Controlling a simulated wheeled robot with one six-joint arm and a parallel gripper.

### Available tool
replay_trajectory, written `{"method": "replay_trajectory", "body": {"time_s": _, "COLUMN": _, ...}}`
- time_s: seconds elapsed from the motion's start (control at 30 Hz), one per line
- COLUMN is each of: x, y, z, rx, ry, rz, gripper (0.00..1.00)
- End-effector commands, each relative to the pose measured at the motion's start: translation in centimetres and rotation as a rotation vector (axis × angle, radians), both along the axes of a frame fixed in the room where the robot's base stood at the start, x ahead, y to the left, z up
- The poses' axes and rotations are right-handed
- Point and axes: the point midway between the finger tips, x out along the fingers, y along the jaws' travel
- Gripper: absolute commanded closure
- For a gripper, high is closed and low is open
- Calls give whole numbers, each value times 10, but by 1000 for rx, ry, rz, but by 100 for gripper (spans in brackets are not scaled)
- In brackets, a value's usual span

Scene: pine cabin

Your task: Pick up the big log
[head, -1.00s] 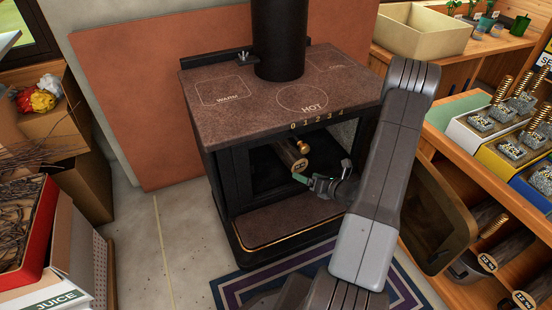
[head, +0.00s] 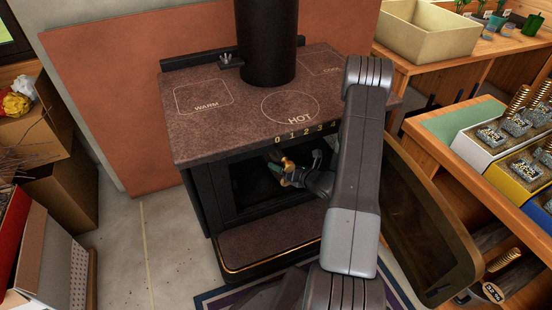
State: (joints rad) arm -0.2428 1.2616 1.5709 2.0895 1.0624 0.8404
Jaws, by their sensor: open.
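A log (head: 288,163) with a brass-coloured handle is inside the black stove (head: 205,195), in its open front. Only a small part of it shows now, behind my gripper and under the stove top. My gripper (head: 283,174) is open in the stove opening, at the log's near end. I cannot tell whether its fingers are around the log or touch it. Another log (head: 493,292) with a labelled end lies on the low shelf at the lower right, partly cut off by the frame. I cannot tell the logs' sizes apart.
The stove door (head: 432,235) stands open to the right of my arm. The stove top (head: 230,120) hangs over the opening, with a black flue (head: 266,45) rising from it. Shelving with boxes (head: 490,140) is at the right, cardboard boxes (head: 60,165) at the left. Floor (head: 150,260) at front left is clear.

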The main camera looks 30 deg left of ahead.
Motion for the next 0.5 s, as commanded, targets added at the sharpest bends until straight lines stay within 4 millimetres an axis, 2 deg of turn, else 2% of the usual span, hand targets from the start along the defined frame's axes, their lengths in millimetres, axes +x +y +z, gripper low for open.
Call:
{"method": "replay_trajectory", "body": {"time_s": 0.2, "x": 0, "y": 0, "z": 0, "rx": -1, "ry": 0, "rz": -1, "gripper": 15}}
{"method": "replay_trajectory", "body": {"time_s": 0.27, "x": 0, "y": 0, "z": 0, "rx": -1, "ry": 0, "rz": -1, "gripper": 25}}
{"method": "replay_trajectory", "body": {"time_s": 0.47, "x": 0, "y": 0, "z": 0, "rx": 0, "ry": 0, "rz": 0, "gripper": 64}}
{"method": "replay_trajectory", "body": {"time_s": 0.5, "x": 1, "y": 1, "z": 1, "rx": 2, "ry": -1, "rz": 0, "gripper": 66}}
